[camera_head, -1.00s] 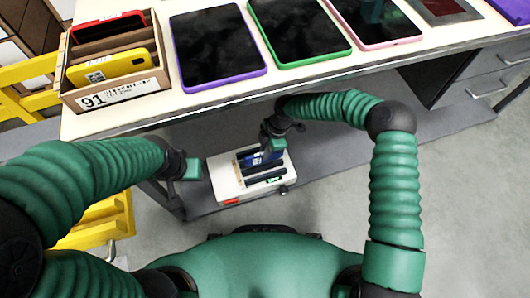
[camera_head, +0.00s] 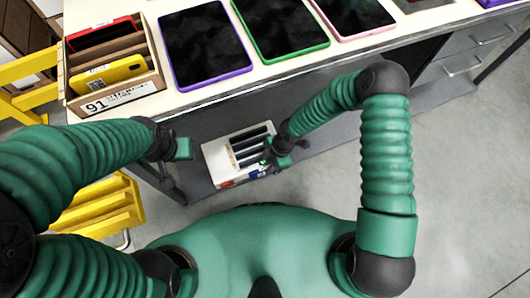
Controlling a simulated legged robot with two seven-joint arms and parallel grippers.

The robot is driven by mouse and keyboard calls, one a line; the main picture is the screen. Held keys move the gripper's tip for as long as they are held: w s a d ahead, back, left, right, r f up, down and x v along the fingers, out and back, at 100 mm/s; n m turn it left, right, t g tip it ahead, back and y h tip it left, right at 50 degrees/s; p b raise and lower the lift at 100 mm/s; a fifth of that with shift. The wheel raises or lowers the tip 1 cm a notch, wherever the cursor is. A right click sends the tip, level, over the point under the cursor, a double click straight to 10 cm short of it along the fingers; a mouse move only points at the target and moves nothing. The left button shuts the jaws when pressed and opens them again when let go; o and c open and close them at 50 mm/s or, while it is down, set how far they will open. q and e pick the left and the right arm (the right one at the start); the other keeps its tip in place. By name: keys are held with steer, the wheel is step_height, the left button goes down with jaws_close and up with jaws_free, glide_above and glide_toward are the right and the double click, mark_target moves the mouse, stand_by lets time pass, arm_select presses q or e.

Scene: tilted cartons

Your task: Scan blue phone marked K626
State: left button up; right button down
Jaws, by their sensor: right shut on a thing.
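My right gripper (camera_head: 272,151) is over the right end of a white slotted box (camera_head: 214,160). It is shut on a blue phone (camera_head: 264,170), of which only a small blue and white part shows below the fingers. The rest of the phone is hidden by the gripper, and the marking K626 cannot be read. My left gripper (camera_head: 184,148) hangs left of the white box, apart from it. Whether its fingers are open is too small to tell.
A carton marked 91 (camera_head: 146,92) on the table holds a red phone (camera_head: 98,36) and a yellow phone (camera_head: 108,72). Purple (camera_head: 206,46), green (camera_head: 279,28) and pink (camera_head: 352,12) framed tablets lie to its right. The table's front edge lies beyond the white box.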

arm_select(q)
steer(key=shift+f+b, duration=0.55)
steer(key=shift+b, duration=0.15)
arm_select(e)
steer(key=s+d, duration=0.3)
steer(key=s, duration=0.5)
steer(key=shift+s, duration=0.4)
